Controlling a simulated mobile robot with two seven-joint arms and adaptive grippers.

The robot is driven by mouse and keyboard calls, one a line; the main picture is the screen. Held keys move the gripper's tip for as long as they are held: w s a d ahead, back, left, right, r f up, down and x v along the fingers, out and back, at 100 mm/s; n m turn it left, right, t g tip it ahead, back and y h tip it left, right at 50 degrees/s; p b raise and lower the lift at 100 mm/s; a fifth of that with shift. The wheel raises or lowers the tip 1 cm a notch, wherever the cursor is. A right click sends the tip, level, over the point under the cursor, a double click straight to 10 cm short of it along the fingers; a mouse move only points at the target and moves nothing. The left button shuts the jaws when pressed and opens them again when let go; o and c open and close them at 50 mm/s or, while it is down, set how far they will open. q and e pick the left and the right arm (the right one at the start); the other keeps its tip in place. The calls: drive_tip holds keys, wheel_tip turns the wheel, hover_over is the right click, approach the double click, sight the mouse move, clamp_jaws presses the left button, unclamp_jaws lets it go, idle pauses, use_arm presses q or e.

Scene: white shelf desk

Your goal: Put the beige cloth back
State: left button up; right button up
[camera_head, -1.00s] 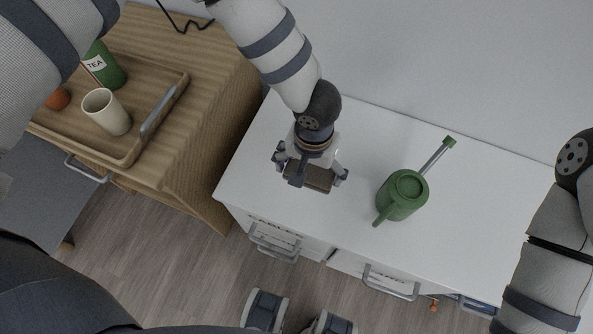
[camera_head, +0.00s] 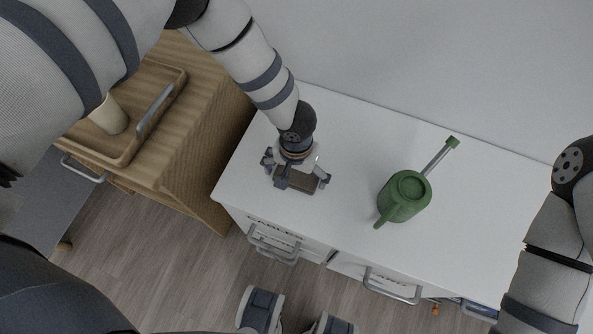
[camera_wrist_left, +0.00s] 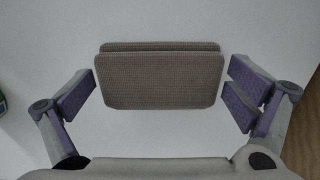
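The beige cloth (camera_head: 298,184) is a folded, flat brownish rectangle over the left part of the white desk. In the left wrist view the cloth (camera_wrist_left: 162,82) lies between the purple-padded fingertips, its two layers visible. I cannot tell how far the cloth is above the desk. My right arm shows at the right edge, but its gripper is out of view.
A green watering can (camera_head: 404,198) stands right of the cloth on the white desk (camera_head: 480,190). Drawers with grey handles (camera_head: 272,247) are in the desk's front. On the left, a wooden cabinet bears a tray (camera_head: 166,92) with a cup (camera_head: 110,115). The desk's right part is clear.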

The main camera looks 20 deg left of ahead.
sight(296, 174)
use_arm(q)
drive_tip(key=shift+r, duration=0.1)
wheel_tip(296, 174, up, 12)
drive_tip(key=p, duration=0.2)
drive_tip(key=s+a+f+y, duration=0.1)
drive_tip(key=s+a+f, duration=0.2)
drive_tip(key=s, duration=0.2)
drive_tip(key=s+a+f+g, duration=0.1)
drive_tip(key=s+a+f, duration=0.1)
drive_tip(key=s, duration=0.3)
drive_tip(key=s+a+f+y, duration=0.1)
drive_tip(key=s+a+f, duration=0.2)
drive_tip(key=s, duration=0.2)
drive_tip(key=s+a+r+g+h, duration=0.1)
drive_tip(key=s+a+r+g, duration=0.1)
drive_tip(key=s, duration=1)
drive_tip(key=s+a+r+g+h, duration=0.1)
drive_tip(key=s+r+g, duration=0.1)
drive_tip(key=s, duration=1)
drive_tip(key=w+r+t+p, duration=0.3)
drive_tip(key=w+r+p, duration=0.3)
drive_tip(key=w+r, duration=0.1)
drive_tip(key=shift+w+r+n+p, duration=0.35)
drive_tip(key=shift+w+r+n, duration=0.05)
drive_tip(key=shift+w, duration=0.1)
use_arm(e)
drive_tip(key=w+r+t, duration=0.3)
drive_tip(key=w+r, duration=0.6)
drive_tip(key=r, duration=0.1)
